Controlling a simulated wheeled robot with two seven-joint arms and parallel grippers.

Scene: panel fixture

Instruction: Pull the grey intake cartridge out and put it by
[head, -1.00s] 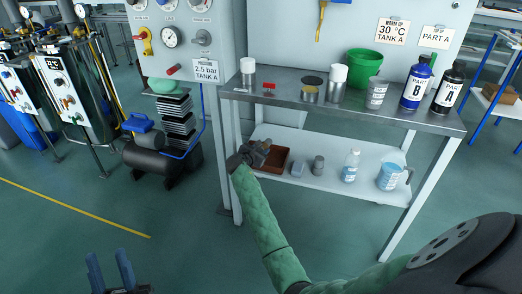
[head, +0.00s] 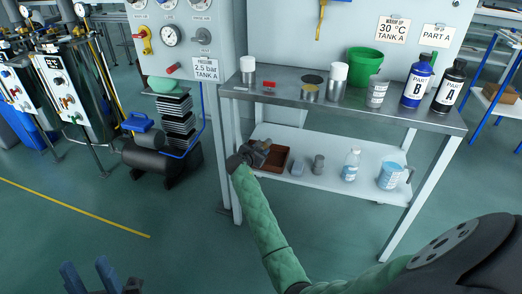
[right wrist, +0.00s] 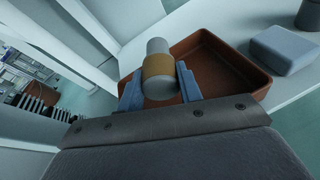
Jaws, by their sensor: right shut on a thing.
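My right gripper (head: 262,150) is at the left end of the lower shelf, by the brown tray (head: 283,162). In the right wrist view its blue fingers (right wrist: 159,85) are shut on a grey cylinder with a tan band, which I take for the grey intake cartridge (right wrist: 158,47). The cartridge is over the near left part of the tray in that view; I cannot tell whether it touches the tray. The gripper hides most of it in the head view. My left gripper (head: 88,277) is open and empty at the bottom left, over the floor.
On the lower shelf (head: 335,183) are a grey block (head: 298,168), a small grey can (head: 319,164), a clear bottle (head: 351,165) and a blue jug (head: 390,176). The upper shelf above my right gripper holds several cans and bottles. A black compressor (head: 155,158) stands on the floor at left.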

